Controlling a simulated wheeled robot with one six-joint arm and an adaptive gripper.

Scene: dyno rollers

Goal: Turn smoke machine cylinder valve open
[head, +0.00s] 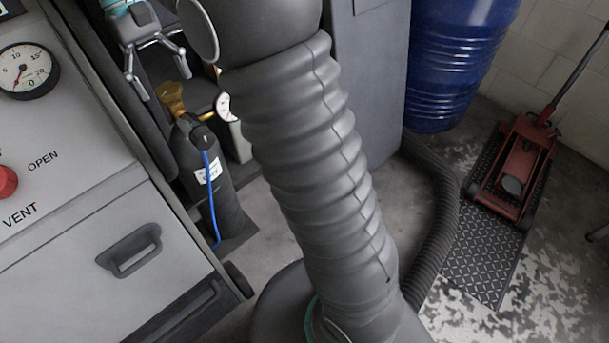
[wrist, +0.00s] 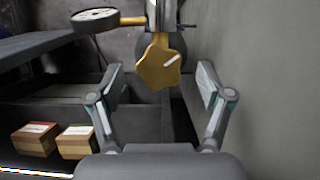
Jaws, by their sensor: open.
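The smoke machine cylinder (head: 204,178) is dark with a white label and stands upright on the floor beside the grey cabinet in the head view. Its brass valve handle (head: 170,96) is at the top, and a blue hose runs down its side. In the wrist view the handle (wrist: 160,67) is a star-shaped gold knob with a pale mark pointing to the upper right. My gripper (head: 163,89) is open, above and close to the handle. In the wrist view my gripper (wrist: 160,86) has its fingers spread to either side of the knob, with gaps on both sides.
A round gauge (wrist: 95,18) sticks out left of the valve. Two small boxes (wrist: 36,138) lie on a shelf at lower left. The grey cabinet (head: 95,270) stands close on the left in the head view. A red floor jack (head: 515,170) and a blue barrel (head: 455,60) are far right.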

